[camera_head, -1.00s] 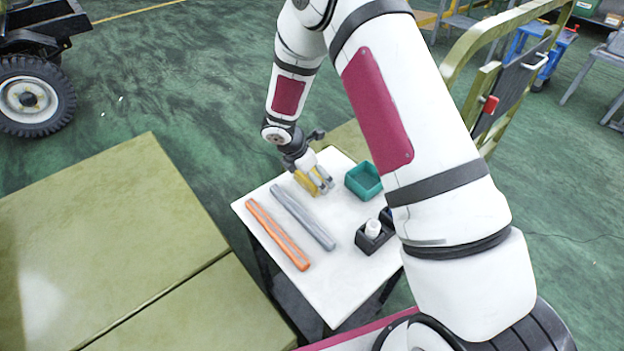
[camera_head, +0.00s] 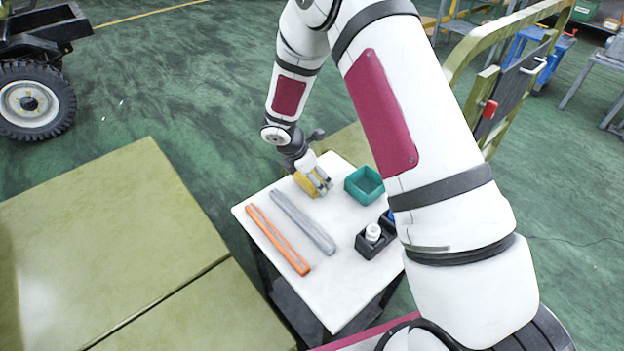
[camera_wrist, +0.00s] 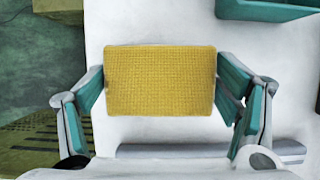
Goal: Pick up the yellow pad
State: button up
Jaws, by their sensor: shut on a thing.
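The yellow pad (camera_wrist: 160,80) is a flat, textured rectangle in the middle of the wrist view. It sits between the two fingers of my gripper (camera_wrist: 162,92), which are closed against its left and right edges. In the head view the yellow pad (camera_head: 306,184) shows at the far end of the white table, partly hidden by my gripper (camera_head: 318,187). I cannot tell whether the pad touches the table top or is just above it.
On the white table (camera_head: 345,285) lie an orange bar (camera_head: 277,239) and a grey bar (camera_head: 303,221). A teal open box (camera_head: 364,186) stands right of my gripper. A black holder (camera_head: 370,246) with a white item stands nearer. Large olive panels (camera_head: 100,220) lie at the left.

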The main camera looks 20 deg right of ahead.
notch_tip(320, 180, up, 3)
jog(key=shift+s+f, duration=0.1)
jog(key=shift+f, duration=0.1)
jog(key=s+a, duration=0.1)
jog(key=s, duration=0.4)
jog(key=s+a, duration=0.1)
jog(key=s, duration=0.4)
jog(key=s+a+r, duration=0.1)
jog(key=s, duration=0.4)
jog(key=shift+s+a+b, duration=0.1)
jog(key=shift+s+b, duration=0.15)
jog(key=shift+b, duration=0.1)
jog(key=o, duration=0.6)
jog(key=shift+c, duration=0.2)
jog(key=c, duration=0.4)
jog(key=shift+c, duration=0.2)
